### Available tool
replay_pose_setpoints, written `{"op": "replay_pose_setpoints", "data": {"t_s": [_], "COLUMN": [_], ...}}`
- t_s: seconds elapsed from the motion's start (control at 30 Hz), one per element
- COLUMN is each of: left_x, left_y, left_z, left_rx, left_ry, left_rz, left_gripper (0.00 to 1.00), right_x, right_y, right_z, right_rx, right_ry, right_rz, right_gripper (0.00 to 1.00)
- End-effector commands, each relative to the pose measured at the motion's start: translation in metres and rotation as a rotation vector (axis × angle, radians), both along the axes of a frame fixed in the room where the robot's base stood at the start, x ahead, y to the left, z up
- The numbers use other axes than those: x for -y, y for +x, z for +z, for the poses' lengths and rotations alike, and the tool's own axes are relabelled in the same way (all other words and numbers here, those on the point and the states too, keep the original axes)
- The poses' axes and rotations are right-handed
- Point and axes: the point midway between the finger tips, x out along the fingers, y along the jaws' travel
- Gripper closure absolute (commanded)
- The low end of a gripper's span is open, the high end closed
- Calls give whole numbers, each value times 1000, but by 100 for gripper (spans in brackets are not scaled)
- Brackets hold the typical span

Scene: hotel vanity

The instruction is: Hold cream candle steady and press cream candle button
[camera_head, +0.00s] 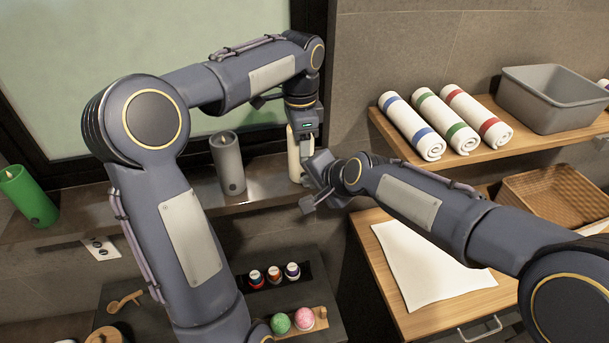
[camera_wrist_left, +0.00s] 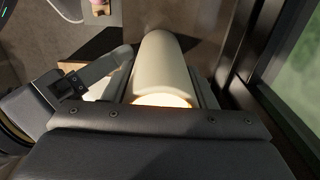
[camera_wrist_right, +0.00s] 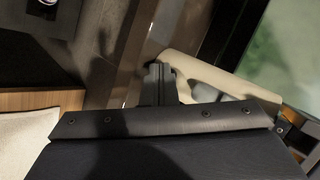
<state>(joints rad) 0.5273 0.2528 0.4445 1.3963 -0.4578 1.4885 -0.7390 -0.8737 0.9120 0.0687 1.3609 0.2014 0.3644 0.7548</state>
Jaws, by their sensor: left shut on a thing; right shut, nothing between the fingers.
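The cream candle (camera_head: 293,158) stands upright on the window ledge, partly hidden by my grippers. My left gripper (camera_head: 301,135) comes down from above and is shut on its upper part. In the left wrist view the candle (camera_wrist_left: 163,58) lies between the fingers, with a warm glow at its near end. My right gripper (camera_head: 308,180) is shut and empty, at the candle's right side. In the right wrist view its closed fingertips (camera_wrist_right: 158,75) are at the candle (camera_wrist_right: 215,80); I cannot tell whether they touch. The button is not visible.
A grey candle (camera_head: 228,163) and a green candle (camera_head: 27,196) stand left on the ledge (camera_head: 195,203). The window is behind. A shelf at right holds rolled towels (camera_head: 447,122) and a grey bin (camera_head: 553,98). A white cloth (camera_head: 425,262) lies below.

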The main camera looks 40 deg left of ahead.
Motion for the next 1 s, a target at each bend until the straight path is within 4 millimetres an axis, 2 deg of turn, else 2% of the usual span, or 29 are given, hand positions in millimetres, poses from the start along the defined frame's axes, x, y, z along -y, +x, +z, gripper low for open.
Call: {"op": "replay_pose_setpoints", "data": {"t_s": [0.43,0.77,1.0], "left_x": [1,0,0], "left_y": [0,0,0], "left_z": [0,0,0], "left_rx": [-1,0,0], "left_ry": [-1,0,0], "left_rz": [-1,0,0], "left_gripper": [77,77,77], "right_x": [12,14,31], "right_y": [-9,-11,-24], "right_z": [1,1,1], "right_rx": [1,0,0], "right_ry": [1,1,0], "right_rz": [-1,0,0], "right_gripper": [100,100,100]}}
